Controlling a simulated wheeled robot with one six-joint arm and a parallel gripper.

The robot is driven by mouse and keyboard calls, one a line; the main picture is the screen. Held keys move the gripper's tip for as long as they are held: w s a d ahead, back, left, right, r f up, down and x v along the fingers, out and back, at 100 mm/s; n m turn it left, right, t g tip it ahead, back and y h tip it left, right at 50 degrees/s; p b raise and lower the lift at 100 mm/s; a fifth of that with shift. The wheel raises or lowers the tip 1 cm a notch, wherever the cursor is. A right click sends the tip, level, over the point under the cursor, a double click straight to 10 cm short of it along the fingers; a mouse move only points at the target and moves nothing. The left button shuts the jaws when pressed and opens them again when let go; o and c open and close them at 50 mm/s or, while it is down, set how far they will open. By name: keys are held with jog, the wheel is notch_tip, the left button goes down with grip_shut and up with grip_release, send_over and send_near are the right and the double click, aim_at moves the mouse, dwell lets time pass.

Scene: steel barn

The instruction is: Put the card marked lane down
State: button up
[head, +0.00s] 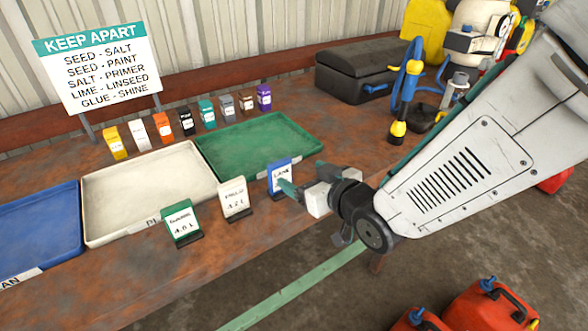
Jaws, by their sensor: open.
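The card marked LANE (279,172) is blue with a white label. It stands upright at the front of the table, by the near right edge of the green tray (222,181). My gripper (304,178) is open, just to the right of the card. One teal fingertip overlaps the card's lower right part in the head view. I cannot tell whether the finger touches the card. Nothing shows between the fingers.
A white card (235,197) and a green card (181,220) stand left of it. A white tray (105,227) and a blue tray (38,225) lie further left. Several small coloured packs stand behind the trays, below a KEEP APART sign (102,68). A black case (362,68) sits behind right.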

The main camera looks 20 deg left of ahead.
jog(key=shift+s+d+r, duration=0.15)
jog(key=shift+s+d, duration=0.2)
jog(key=shift+d, duration=0.1)
jog(key=d+r+m+g+h, duration=0.1)
jog(key=d+r+m+h, duration=0.25)
jog(key=d, duration=0.85)
jog(key=d+r+m+g+h, duration=0.15)
jog(key=d+h, duration=0.35)
jog(key=d, duration=0.7)
jog(key=s+d+r+m+g+h, duration=0.1)
jog(key=s+d+r+m+g, duration=0.1)
jog(key=s+d, duration=0.4)
jog(key=s+d+r+m+g+h, duration=0.1)
jog(key=s+d+r+m+g, duration=0.2)
jog(key=s, duration=1)
jog(key=d+g, duration=0.1)
jog(key=d, duration=0.2)
